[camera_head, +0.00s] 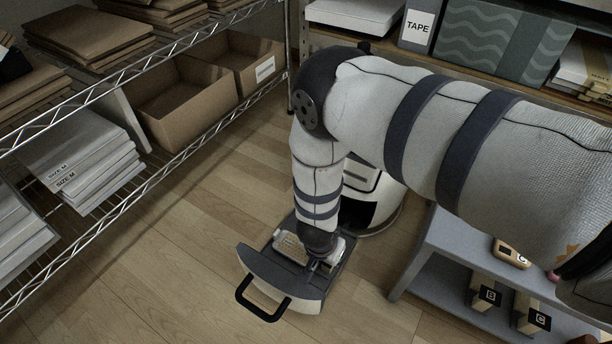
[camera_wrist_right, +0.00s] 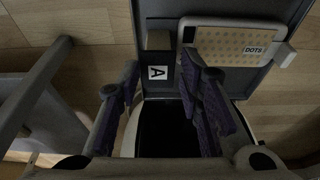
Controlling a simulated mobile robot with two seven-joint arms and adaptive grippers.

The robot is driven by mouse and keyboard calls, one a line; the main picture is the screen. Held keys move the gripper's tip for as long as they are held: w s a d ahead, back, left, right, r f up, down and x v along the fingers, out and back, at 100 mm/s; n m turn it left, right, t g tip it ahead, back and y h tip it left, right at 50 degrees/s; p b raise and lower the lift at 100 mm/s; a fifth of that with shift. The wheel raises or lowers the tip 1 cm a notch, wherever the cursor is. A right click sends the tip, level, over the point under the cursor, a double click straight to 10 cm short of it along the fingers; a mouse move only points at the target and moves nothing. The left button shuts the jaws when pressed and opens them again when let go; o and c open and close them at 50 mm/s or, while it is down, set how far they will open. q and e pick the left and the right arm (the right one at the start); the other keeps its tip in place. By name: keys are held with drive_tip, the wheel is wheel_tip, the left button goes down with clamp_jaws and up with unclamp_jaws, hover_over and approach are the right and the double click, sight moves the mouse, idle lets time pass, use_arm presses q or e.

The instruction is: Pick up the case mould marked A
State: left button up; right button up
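The mould marked A is in the right wrist view, with a tan block (camera_wrist_right: 159,40) at its upper end and a light label (camera_wrist_right: 158,73) bearing a black A. It sits in the pulled-out dark drawer (camera_wrist_right: 235,9), left of a pale dotted case marked DOTS (camera_wrist_right: 232,43). My right gripper (camera_wrist_right: 160,72) is open above it, with the A label between its purple-padded fingers in the picture. Contact cannot be told. In the head view my right arm reaches down into the drawer (camera_head: 284,272) and hides the mould. My left gripper is not in view.
The drawer has a black handle (camera_head: 262,306) and belongs to a white machine (camera_head: 367,182). A grey shelf unit (camera_head: 462,240) at right holds blocks marked B (camera_head: 485,297) and C (camera_head: 530,319). A wire rack (camera_head: 150,160) with boxes stands left. Floor between is clear.

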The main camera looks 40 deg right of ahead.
drive_tip(key=b+x, duration=0.2)
drive_tip(key=x, duration=0.2)
drive_tip(key=shift+s+d+f, duration=0.1)
drive_tip(key=shift+f, duration=0.35)
drive_tip(key=shift+r, duration=0.1)
clamp_jaws()
